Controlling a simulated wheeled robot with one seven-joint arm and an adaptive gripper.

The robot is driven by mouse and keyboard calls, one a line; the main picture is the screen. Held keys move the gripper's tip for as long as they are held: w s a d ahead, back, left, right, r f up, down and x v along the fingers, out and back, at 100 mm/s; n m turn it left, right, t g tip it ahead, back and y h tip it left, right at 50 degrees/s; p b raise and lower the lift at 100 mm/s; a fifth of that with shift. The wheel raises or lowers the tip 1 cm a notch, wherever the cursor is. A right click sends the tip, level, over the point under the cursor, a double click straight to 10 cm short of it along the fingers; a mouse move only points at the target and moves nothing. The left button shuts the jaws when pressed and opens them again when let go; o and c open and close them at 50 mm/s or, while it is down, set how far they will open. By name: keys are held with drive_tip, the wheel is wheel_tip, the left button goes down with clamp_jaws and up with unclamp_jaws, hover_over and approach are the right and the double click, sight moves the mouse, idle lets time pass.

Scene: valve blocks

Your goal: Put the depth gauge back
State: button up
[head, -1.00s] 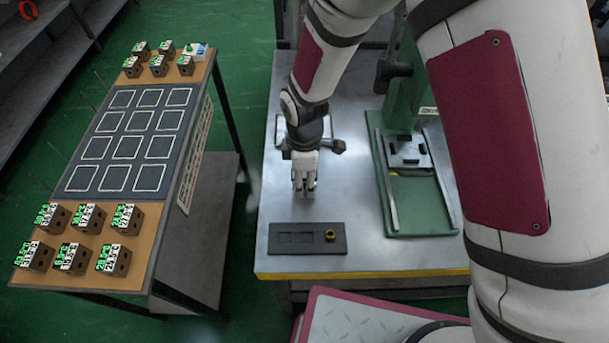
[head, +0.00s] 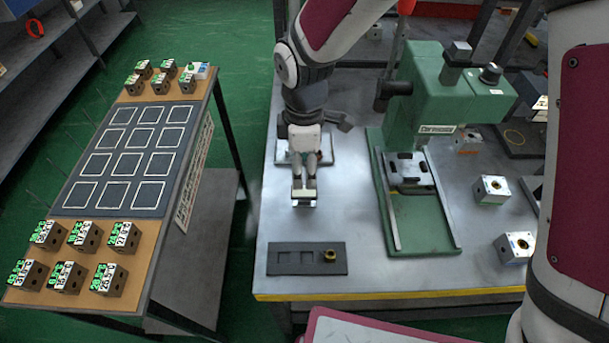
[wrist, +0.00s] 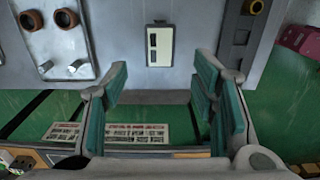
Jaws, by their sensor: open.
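A small pale block with two dark marks, which looks like the depth gauge (head: 304,199), is on the metal table just below my fingertips. In the wrist view the gauge (wrist: 160,46) shows beyond the gap between the fingers, with nothing gripping it. My gripper (head: 305,178) points down and is open; its green-padded fingers (wrist: 160,95) are wide apart and empty. A dark holder (head: 265,270) lies nearer the table's front edge, with two empty square recesses and a brass ring (head: 330,255) at its right end.
A green press (head: 420,110) stands right of my gripper, with metal blocks (head: 491,188) beyond it. A plate with brown knobs (wrist: 62,60) lies beside the gauge. At left, a separate table (head: 150,245) carries several labelled blocks and a marked grid.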

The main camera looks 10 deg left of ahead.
drive_tip(key=shift+r, duration=0.35)
drive_tip(key=d+r+m+t, duration=0.2)
drive_tip(key=d+r+m, duration=0.7)
drive_tip(key=d+r, duration=0.65)
drive_tip(key=s+d+r+m+t, duration=0.1)
drive_tip(key=s+d+r+m, duration=0.2)
drive_tip(key=s+d+m, duration=0.3)
drive_tip(key=s+d+r+m+t, duration=0.1)
drive_tip(key=s+d+r+m, duration=0.2)
drive_tip(key=s+d+m, duration=0.3)
drive_tip(key=shift+s+d+t, duration=0.4)
drive_tip(key=shift+s+d, duration=0.8)
drive_tip(key=shift+d, duration=0.05)
